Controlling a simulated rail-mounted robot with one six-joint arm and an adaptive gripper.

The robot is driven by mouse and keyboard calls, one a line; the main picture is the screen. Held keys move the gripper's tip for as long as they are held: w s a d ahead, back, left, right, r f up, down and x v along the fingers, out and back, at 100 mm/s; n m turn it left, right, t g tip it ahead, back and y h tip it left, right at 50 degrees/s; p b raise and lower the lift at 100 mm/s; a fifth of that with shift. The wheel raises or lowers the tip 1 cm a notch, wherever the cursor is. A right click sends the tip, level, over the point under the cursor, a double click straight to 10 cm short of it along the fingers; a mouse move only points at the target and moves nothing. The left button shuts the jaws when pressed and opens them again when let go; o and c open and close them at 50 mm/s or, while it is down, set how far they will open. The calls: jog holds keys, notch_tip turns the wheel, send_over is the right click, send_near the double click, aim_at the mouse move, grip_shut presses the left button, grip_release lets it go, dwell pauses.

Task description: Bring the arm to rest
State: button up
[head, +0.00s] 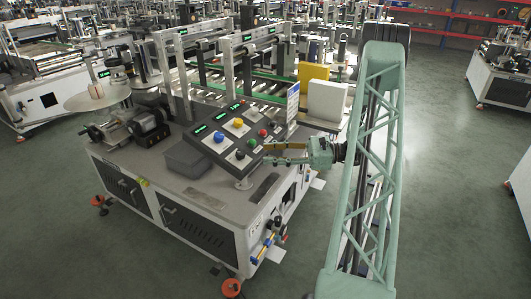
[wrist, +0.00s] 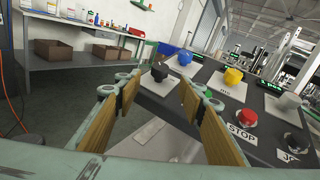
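My gripper (head: 268,153) reaches in from the right in the head view, beside the lower right edge of the sloped control panel (head: 212,150). Its two fingers are apart, with nothing visible between the pads. In the wrist view my gripper (wrist: 158,96) is open, and its tan pads face each other. A black knob (wrist: 159,74) on the panel shows beyond the gap. A red STOP button (wrist: 244,118) lies to the right of the fingers. I cannot tell whether a finger touches the panel.
The panel also carries a blue knob (head: 218,137) and a yellow knob (head: 238,122). The panel stands on a labeller machine (head: 190,205) with a white box (head: 326,101) behind. Open floor (head: 455,190) lies to the right. A shelf bench (wrist: 80,35) stands far left in the wrist view.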

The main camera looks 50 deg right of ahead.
jog(key=shift+r, duration=0.1)
dwell(0.3)
jog(key=a+r+n+g, duration=0.3)
jog(key=a+r, duration=0.3)
jog(key=a, duration=0.4)
jog(key=a+r+n+g+p, duration=0.1)
jog(key=a+r+n+g, duration=0.3)
jog(key=a, duration=0.5)
jog(key=a+r+n+g, duration=0.2)
jog(key=a+r+g, duration=0.1)
jog(key=a+r, duration=0.55)
jog(key=s+a+r+n+g+h+p, duration=0.1)
jog(key=s+a+r+n+g+h, duration=0.1)
jog(key=s+a, duration=0.35)
jog(key=s+a+r+n+g+h, duration=0.1)
jog(key=s+a+r+n, duration=0.15)
jog(key=a, duration=0.55)
jog(key=s+a+r+n+t+h, duration=0.1)
jog(key=s+a+r+n+h, duration=0.1)
jog(key=s, duration=0.5)
jog(key=s+a+r+n+t+h+b, duration=0.1)
jog(key=s+a+r+n+h, duration=0.1)
jog(key=s+n, duration=0.4)
jog(key=s+a+r+n+t+h+b, duration=0.1)
jog(key=s+a+r+n+h, duration=0.2)
jog(key=s, duration=0.5)
jog(key=shift+s+n+t+h, duration=0.35)
jog(key=shift+n+h, duration=0.3)
jog(key=shift+h, duration=0.15)
jog(key=shift+r, duration=0.2)
